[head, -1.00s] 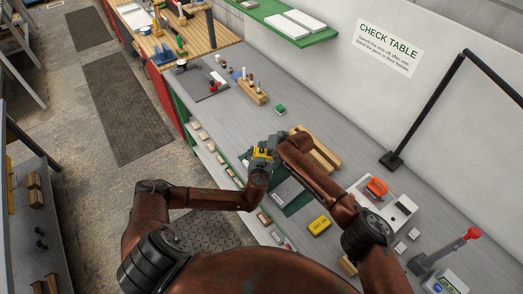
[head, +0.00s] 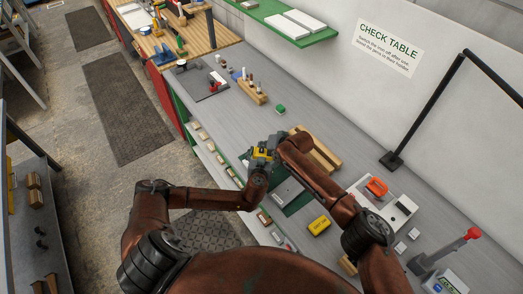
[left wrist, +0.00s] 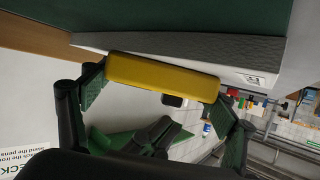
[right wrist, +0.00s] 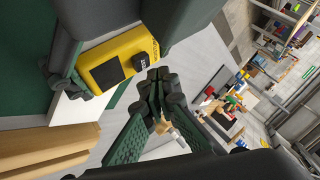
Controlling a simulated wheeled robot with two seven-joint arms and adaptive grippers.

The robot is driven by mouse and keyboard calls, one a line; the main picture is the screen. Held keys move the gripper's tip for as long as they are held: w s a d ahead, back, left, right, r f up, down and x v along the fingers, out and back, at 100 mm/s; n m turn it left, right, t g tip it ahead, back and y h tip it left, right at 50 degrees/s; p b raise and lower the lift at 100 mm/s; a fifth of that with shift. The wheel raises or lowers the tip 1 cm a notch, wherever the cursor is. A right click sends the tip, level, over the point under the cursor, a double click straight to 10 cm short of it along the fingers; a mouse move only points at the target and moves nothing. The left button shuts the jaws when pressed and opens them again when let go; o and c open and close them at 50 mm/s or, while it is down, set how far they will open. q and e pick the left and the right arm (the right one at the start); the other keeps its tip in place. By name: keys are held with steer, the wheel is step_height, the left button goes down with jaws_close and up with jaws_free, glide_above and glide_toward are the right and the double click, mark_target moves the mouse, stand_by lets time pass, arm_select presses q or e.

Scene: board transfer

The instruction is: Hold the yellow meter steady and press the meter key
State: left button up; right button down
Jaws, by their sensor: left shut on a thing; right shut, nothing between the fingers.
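The yellow meter (head: 262,153) is held above the table by my left gripper (head: 257,166), which is shut on it. In the left wrist view its plain yellow side (left wrist: 163,76) spans between the green-padded fingers. In the right wrist view its yellow face (right wrist: 118,55) shows a dark screen (right wrist: 108,73) and a black meter key (right wrist: 140,61). My right gripper (right wrist: 156,82) is shut and empty, its fingertips close beside the key. I cannot tell whether they touch it. In the head view my right gripper (head: 274,146) is just right of the meter.
A wooden block (head: 324,154) lies behind my right arm. A yellow box (head: 319,226) and a white board with a red-orange item (head: 376,187) lie to the right. A red-knobbed lever (head: 472,234) stands near the right edge.

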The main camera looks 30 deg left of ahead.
mark_target(263, 151)
arm_select(q)
steer(key=shift+f, duration=0.1)
arm_select(e)
steer(key=shift+f, duration=0.1)
steer(key=shift+f, duration=0.35)
steer(key=shift+f, duration=0.45)
stand_by(0.8)
steer(key=shift+r, duration=0.9)
steer(key=shift+r, duration=2.55)
arm_select(q)
steer(key=o, duration=1.4)
steer(key=shift+c, duration=0.2)
